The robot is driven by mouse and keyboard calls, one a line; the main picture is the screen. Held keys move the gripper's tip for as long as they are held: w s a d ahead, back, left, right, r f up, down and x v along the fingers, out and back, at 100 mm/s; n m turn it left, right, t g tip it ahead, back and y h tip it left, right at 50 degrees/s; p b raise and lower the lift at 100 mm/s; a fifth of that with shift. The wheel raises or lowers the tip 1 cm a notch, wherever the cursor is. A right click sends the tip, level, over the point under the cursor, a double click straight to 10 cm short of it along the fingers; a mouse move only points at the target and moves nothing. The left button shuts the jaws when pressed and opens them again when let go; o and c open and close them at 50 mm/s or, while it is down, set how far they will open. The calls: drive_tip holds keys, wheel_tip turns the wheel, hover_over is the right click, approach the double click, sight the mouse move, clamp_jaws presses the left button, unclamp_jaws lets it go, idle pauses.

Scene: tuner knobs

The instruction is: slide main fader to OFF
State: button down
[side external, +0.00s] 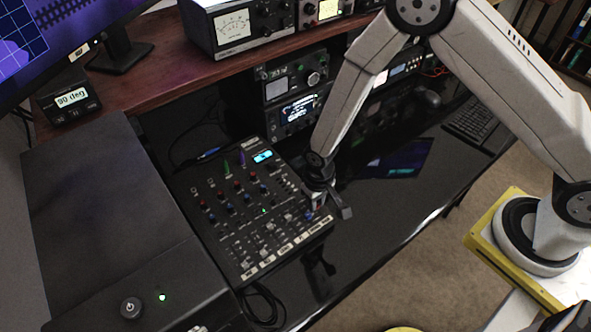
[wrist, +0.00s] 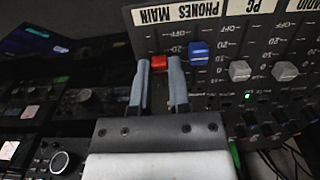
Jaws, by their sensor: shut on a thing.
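The main fader has a red cap (wrist: 158,62), below the upside-down MAIN label (wrist: 153,14) in the wrist view. My gripper (wrist: 160,75) is shut on this cap, with one grey finger on each side of it. The cap sits a short way from the labelled end of its slot, and the gripper covers part of the slot. In the side view my gripper (side external: 317,203) reaches down to the right edge of the black mixer (side external: 222,240), and the cap is hard to make out there.
The blue PHONES fader cap (wrist: 198,52) is close beside my right finger in the wrist view. Grey fader caps (wrist: 240,71) stand farther right. Several coloured knobs cover the mixer's upper part. The glossy black desk (side external: 375,215) right of the mixer is mostly clear.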

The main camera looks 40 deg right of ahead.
sight(324, 218)
drive_tip(key=shift+s+f, duration=0.15)
drive_tip(key=shift+s, duration=1.3)
drive_tip(key=c, duration=0.6)
unclamp_jaws()
drive_tip(key=shift+r, duration=0.2)
drive_tip(key=shift+r, duration=3.75)
